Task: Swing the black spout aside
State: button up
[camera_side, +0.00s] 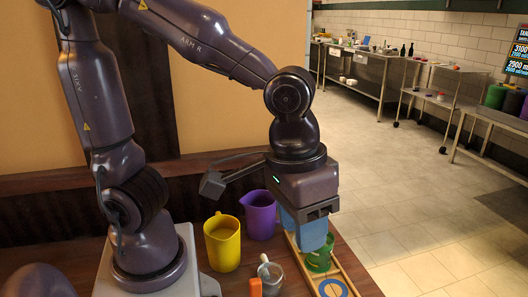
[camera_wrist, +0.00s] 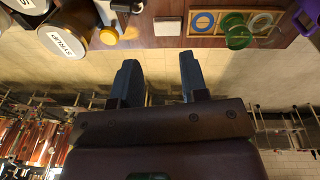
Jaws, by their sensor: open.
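I cannot make out the black spout for sure in either view. A small black part (camera_wrist: 124,5) at the top edge of the wrist view, beside the dark labelled containers, may belong to it; it is cut off by the frame. My gripper (camera_side: 307,236) has blue fingers that point down over the wooden tray at the table's right side. In the wrist view my gripper (camera_wrist: 160,72) shows two dark fingers spread apart with nothing between them. It appears apart from the black part.
A green cup (camera_side: 320,259) stands in the wooden tray (camera_side: 352,278), close by my fingers in the side view. A yellow jug (camera_side: 222,247) and a purple jug (camera_side: 259,214) stand left. A dark container (camera_wrist: 68,40) with a white label shows in the wrist view.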

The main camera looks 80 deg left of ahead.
jog(key=s+a+r+m+t, duration=0.2)
jog(key=a+r+t, duration=0.2)
jog(key=a, duration=0.6)
jog(key=shift+a+r+y, duration=0.3)
jog(key=shift+r, duration=0.4)
jog(key=w+d+f+n+g, duration=0.2)
jog(key=d+f+n+g, duration=0.15)
jog(key=d+n, duration=0.5)
jog(key=w+d+f+n+g, duration=0.1)
jog(key=d+f+n+g, duration=0.1)
jog(key=d+f+n, duration=0.5)
jog(key=shift+n, duration=0.55)
jog(key=d+f, duration=0.1)
jog(key=f, duration=0.2)
jog(key=d+f, duration=0.1)
jog(key=f, duration=0.6)
jog(key=shift+w+d+f, duration=0.15)
jog(key=shift+d+f, duration=0.25)
